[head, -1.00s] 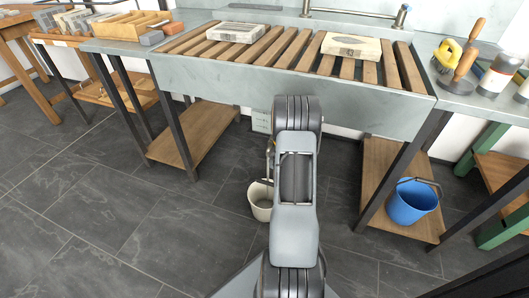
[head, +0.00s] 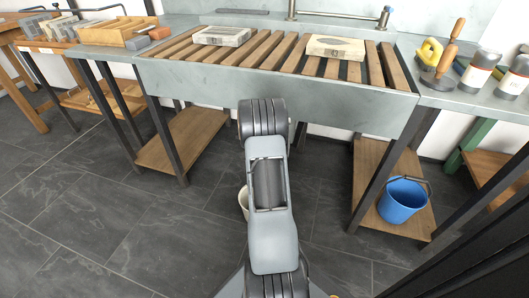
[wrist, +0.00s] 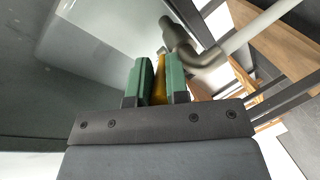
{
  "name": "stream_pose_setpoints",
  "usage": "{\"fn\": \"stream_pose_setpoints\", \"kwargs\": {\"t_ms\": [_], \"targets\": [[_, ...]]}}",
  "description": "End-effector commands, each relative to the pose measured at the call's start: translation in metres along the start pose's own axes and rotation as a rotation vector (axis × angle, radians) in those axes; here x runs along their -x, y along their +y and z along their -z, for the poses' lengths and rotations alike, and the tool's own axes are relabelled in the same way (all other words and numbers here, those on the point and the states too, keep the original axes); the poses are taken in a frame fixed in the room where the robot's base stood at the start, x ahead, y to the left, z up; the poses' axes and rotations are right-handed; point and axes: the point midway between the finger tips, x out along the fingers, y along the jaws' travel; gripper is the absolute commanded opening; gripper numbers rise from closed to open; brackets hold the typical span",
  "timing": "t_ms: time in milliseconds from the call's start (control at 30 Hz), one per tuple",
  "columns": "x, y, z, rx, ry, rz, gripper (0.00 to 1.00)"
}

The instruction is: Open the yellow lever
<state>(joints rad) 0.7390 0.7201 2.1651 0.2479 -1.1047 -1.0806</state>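In the wrist view, my gripper (wrist: 159,80) has two green-padded fingers drawn close together. A narrow yellow lever (wrist: 159,76) lies between the pads and fills the gap, so my gripper looks shut on it. Past the fingertips is a dull grey valve body (wrist: 184,46), with a pale pipe (wrist: 252,31) running from it to the upper right. The pads hide most of the lever. In the head view my arm reaches down and away under the stone sink (head: 290,95); the gripper and lever are hidden there.
The sink carries wooden slats with two pale stone blocks, one left (head: 221,36) and one right (head: 335,47). A blue bucket (head: 403,203) stands on the low right shelf. A pale bucket (head: 243,203) is partly behind my arm. Floor is open at left.

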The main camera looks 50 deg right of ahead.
Motion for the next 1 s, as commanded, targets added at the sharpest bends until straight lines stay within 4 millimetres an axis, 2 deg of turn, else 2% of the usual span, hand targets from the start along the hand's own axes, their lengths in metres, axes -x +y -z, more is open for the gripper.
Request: {"fn": "stream_pose_setpoints", "kwargs": {"t_ms": [33,233,567,767,1000], "targets": [[0.0,0.0,-0.001,0.0,-0.002,0.001,0.2],[0.0,-0.001,0.001,0.0,0.002,0.001,0.4],[0.005,0.0,0.002,0.0,0.003,0.001,0.4],[0.035,0.002,0.003,0.0,0.002,0.003,0.4],[0.087,0.002,0.002,0.001,0.002,0.003,0.4]]}}
